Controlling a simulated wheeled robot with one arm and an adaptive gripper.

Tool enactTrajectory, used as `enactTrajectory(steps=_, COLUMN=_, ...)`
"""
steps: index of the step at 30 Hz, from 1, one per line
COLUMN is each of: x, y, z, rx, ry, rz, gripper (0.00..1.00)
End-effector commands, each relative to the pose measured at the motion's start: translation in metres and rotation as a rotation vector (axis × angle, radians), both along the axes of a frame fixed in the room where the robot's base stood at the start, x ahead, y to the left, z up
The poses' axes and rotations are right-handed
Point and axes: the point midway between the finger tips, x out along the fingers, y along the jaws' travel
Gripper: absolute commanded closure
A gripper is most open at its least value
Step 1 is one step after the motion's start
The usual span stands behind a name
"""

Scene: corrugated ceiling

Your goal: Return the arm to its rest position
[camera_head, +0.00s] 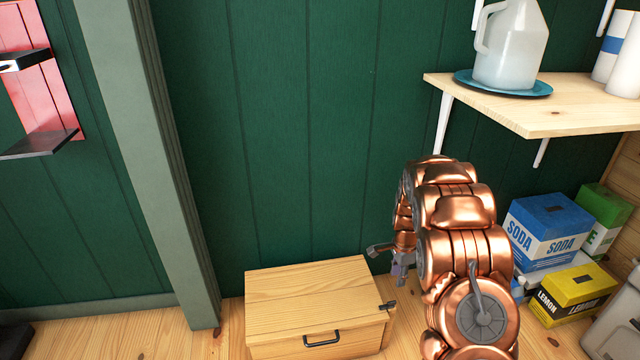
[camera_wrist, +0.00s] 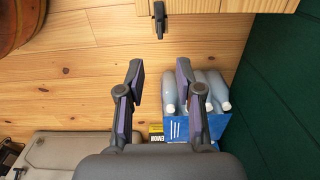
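My copper-coloured arm (camera_head: 465,235) is bent at the right of the head view, with its forearm folded down behind the upper links. My gripper (camera_head: 388,265) hangs low, close to the right end of a wooden chest. Part of the gripper is hidden behind the arm in the head view.
The closed wooden chest (camera_head: 310,295) stands against the green wall; its edge (camera_wrist: 215,5) tops the wrist view. A shelf (camera_head: 560,110) with a jug (camera_head: 510,50) is at upper right. A soda box (camera_head: 545,230) and lemon box (camera_head: 570,292) stand right of my arm.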

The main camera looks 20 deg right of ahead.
Motion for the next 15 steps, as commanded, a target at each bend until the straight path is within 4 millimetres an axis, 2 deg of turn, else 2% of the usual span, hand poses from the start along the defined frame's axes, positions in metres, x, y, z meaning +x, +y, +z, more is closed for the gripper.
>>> enactTrajectory(steps=2, x=0.000, y=0.001, z=0.003, rx=0.000, ry=0.000, rz=0.004, gripper=0.65)
enactTrajectory(steps=5, x=-0.003, y=0.005, z=0.021, rx=-0.002, ry=0.002, rz=0.029, gripper=0.65)
enactTrajectory(steps=8, x=-0.010, y=0.016, z=0.054, rx=-0.003, ry=0.011, rz=0.084, gripper=0.65)
enactTrajectory(steps=15, x=-0.039, y=0.053, z=0.156, rx=-0.004, ry=0.030, rz=0.278, gripper=0.65)
